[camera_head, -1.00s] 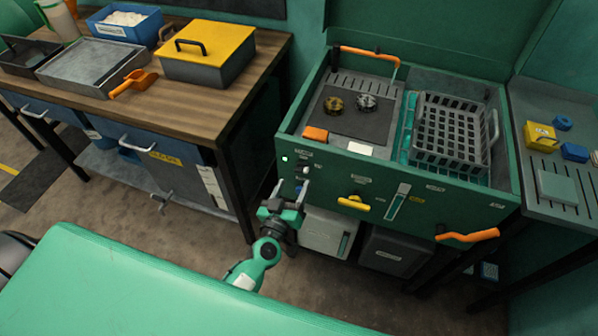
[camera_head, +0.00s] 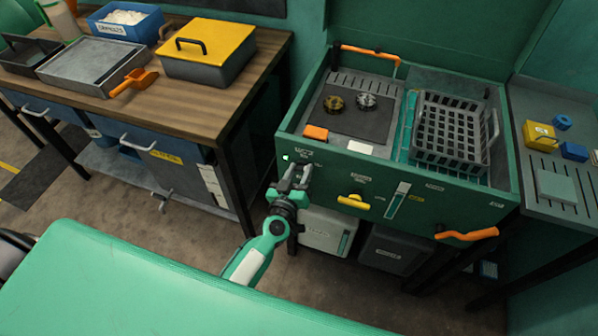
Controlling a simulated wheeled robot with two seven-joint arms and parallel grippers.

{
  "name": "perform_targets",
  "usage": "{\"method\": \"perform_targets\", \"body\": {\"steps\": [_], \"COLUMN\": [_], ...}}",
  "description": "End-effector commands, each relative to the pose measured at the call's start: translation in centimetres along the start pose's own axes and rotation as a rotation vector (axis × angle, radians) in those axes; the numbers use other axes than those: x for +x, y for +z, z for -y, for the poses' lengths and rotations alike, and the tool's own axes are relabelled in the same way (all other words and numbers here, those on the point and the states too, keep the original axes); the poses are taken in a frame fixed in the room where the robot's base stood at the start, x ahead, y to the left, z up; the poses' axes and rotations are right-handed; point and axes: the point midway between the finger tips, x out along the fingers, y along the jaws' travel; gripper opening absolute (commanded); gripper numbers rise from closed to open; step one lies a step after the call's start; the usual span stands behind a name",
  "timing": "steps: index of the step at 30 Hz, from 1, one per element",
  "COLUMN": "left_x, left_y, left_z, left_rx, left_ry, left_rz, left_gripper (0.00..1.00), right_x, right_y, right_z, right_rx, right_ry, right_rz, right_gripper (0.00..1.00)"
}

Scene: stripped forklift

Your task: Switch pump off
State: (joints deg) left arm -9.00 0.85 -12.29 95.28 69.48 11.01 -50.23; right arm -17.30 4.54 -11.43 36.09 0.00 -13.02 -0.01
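The green washing station (camera_head: 400,207) stands at the right with controls on its front panel. A small lit indicator (camera_head: 285,157) is at the panel's upper left. My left gripper (camera_head: 297,168) is right at the panel, just below and right of this light. Its two fingers point at the panel with a narrow gap between them and look open. They cover the small control knob there, so its position is hidden and I cannot tell whether they touch it. A yellow handle (camera_head: 353,201) sits on the panel to the right. My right gripper is not in view.
A wooden workbench (camera_head: 190,100) with a yellow-lidded box (camera_head: 207,50) stands left. Floor between them is clear.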

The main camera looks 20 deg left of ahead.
Motion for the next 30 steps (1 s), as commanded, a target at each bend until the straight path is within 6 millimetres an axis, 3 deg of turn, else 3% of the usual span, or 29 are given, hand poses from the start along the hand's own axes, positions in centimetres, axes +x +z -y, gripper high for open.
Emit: {"method": "perform_targets", "body": {"steps": [14, 30], "left_x": [-0.02, -0.03], "left_y": [-0.01, 0.12], "left_z": [0.04, 0.28], "left_rx": [-0.099, -0.573], "left_ry": [0.000, -0.001], "left_rz": [0.000, -0.001], "left_gripper": [0.15, 0.15], "right_x": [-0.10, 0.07], "right_y": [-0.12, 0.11], "right_z": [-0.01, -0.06], "right_rx": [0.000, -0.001], "right_ry": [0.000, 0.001], "right_rz": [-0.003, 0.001], "right_gripper": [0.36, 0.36]}}
